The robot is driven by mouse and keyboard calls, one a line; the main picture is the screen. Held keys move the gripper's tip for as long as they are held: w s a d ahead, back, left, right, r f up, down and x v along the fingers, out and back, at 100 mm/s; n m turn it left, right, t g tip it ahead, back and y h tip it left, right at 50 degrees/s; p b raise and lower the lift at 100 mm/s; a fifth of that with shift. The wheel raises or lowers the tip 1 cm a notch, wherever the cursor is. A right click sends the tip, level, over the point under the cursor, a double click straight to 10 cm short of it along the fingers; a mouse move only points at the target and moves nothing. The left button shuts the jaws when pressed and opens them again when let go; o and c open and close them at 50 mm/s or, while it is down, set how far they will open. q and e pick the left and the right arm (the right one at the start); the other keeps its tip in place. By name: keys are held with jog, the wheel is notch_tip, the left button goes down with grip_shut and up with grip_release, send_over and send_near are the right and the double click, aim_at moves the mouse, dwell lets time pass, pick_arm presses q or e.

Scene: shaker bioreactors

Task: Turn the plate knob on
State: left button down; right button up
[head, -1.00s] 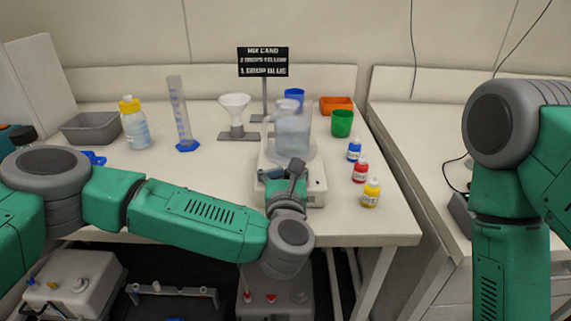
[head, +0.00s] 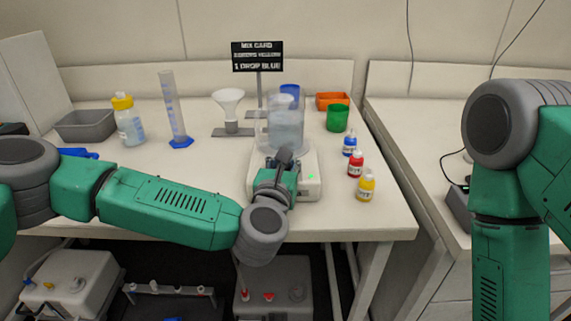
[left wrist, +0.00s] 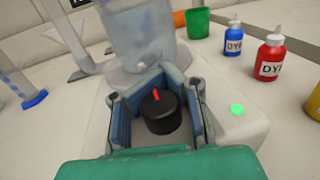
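The plate (head: 311,190) is a white device at the front middle of the table, with a clear beaker (head: 286,128) on top. In the left wrist view its knob (left wrist: 161,112) is black with a red mark pointing up and slightly left. A round green light (left wrist: 237,110) glows on the plate to the right of the knob. My left gripper (left wrist: 157,106) has one finger on each side of the knob, with gaps showing between fingers and knob. In the head view my left gripper (head: 284,158) hides the knob. My right gripper is out of view.
Blue (head: 350,146), red (head: 355,165) and yellow (head: 366,187) dye bottles stand right of the plate. A green cup (head: 338,118) and orange tray (head: 332,101) are behind. A funnel (head: 229,104), graduated cylinder (head: 174,110) and yellow-capped bottle (head: 128,122) stand left.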

pick_arm(q)
jog(key=shift+s+m+h, duration=0.1)
jog(key=shift+m+h, duration=0.2)
jog(key=shift+h, duration=0.3)
jog(key=c, duration=1.6)
grip_release()
jog(key=shift+s, duration=0.1)
jog(key=v, duration=1.1)
jog(key=shift+s+a, duration=0.15)
jog(key=shift+s, duration=0.25)
